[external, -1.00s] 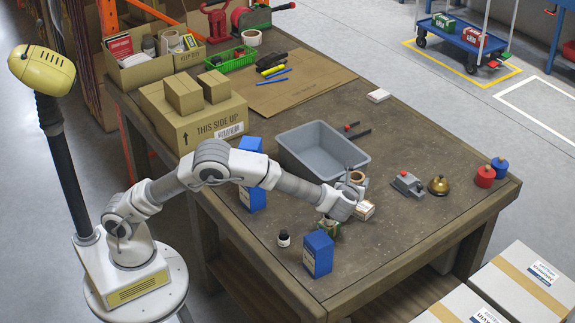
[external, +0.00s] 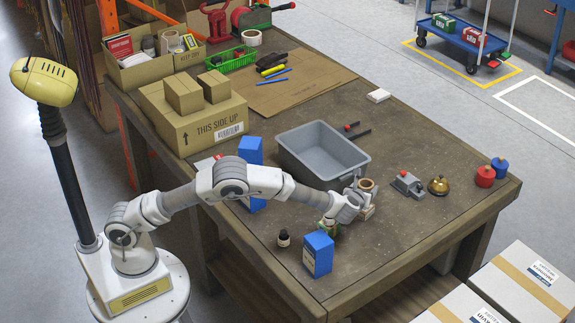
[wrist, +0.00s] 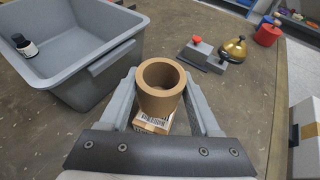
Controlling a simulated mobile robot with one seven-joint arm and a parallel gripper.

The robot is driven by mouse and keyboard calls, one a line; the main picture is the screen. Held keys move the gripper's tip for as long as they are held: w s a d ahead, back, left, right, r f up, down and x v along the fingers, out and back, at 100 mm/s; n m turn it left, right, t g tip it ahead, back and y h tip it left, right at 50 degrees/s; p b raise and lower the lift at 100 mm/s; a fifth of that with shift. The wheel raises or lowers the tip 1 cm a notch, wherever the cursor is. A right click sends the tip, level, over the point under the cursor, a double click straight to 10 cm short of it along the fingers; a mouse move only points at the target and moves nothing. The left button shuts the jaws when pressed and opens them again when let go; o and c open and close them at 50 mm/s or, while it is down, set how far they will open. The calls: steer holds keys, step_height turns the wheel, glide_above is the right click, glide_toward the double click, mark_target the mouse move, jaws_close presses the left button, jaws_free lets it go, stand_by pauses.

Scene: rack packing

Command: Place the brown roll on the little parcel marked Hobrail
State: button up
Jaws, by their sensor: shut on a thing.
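The brown roll (external: 368,184) is a short hollow tube, held upright. In the wrist view the roll (wrist: 148,100) sits between the two fingers of my gripper (wrist: 160,78), which is shut on it. In the external view my gripper (external: 356,193) is right of the grey bin's near corner. A little parcel (external: 368,212) lies on the table under the roll. In the wrist view the parcel (wrist: 152,126) shows below the roll, with a barcode on it; most of it is hidden. I cannot read its name or tell whether the roll touches it.
A grey bin (external: 300,163) stands close behind my gripper. A blue box (external: 318,254), a small dark bottle (external: 284,239) and a green item (external: 332,229) are near my wrist. A grey device (external: 407,184) and a brass bell (external: 438,185) stand to the right.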

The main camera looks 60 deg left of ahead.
steer(key=shift+f+b, duration=0.5)
steer(key=shift+f, duration=1.45)
steer(key=shift+f, duration=0.1)
steer(key=shift+f, duration=0.1)
steer(key=o, duration=1.4)
steer(key=shift+c, duration=0.2)
steer(key=shift+r, duration=0.2)
steer(key=p+v, duration=0.2)
steer(key=v, duration=1)
